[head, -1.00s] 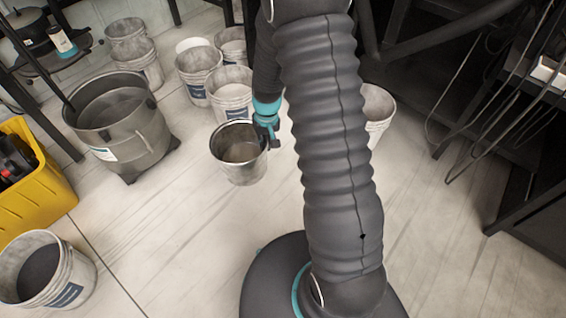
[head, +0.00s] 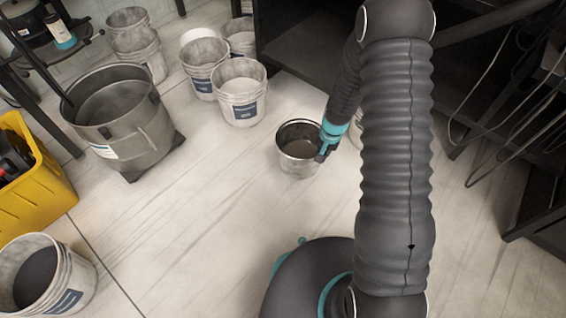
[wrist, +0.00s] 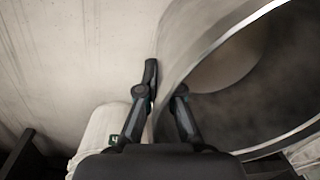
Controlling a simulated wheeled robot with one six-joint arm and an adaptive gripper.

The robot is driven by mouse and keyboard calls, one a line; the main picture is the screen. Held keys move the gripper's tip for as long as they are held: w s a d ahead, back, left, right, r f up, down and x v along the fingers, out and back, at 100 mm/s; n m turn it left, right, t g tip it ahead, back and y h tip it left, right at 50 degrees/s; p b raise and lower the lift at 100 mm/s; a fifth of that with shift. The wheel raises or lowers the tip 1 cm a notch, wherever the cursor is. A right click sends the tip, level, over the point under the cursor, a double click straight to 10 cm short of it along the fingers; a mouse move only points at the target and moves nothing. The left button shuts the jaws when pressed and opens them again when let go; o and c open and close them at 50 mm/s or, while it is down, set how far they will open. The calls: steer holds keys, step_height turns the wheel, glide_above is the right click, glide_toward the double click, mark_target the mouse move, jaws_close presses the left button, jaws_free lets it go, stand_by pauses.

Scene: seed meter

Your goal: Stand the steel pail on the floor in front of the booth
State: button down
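The steel pail (head: 298,165) is upright in the middle of the head view, just left of my arm. My gripper (head: 323,150) is at the right side of its rim. In the wrist view my gripper (wrist: 163,90) has one finger on each side of the wall of the steel pail (wrist: 185,70), pinching it. The pail's shiny rim and grey inside fill the right of that view. I cannot tell from the head view how high its base is above the floor. A dark, open-fronted structure (head: 315,45) behind it may be the booth.
Several white buckets (head: 242,110) stand at the back left, beside a large grey tub (head: 130,150). A white bucket (wrist: 100,135) is close to my gripper. A yellow bin (head: 35,190) and another bucket (head: 65,275) are at left. The floor (head: 190,220) between is clear.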

mark_target(299, 149)
steer(key=w+a+f, duration=0.2)
steer(key=w, duration=0.1)
steer(key=w+a+f, duration=0.5)
steer(key=w+f, duration=0.1)
steer(key=shift+a+b, duration=0.3)
steer(key=shift+b, duration=0.05)
steer(key=shift+f, duration=2.05)
steer(key=shift+f+b, duration=0.1)
steer(key=shift+b, duration=0.2)
steer(key=shift+f, duration=0.15)
steer(key=c, duration=1.3)
jaws_free()
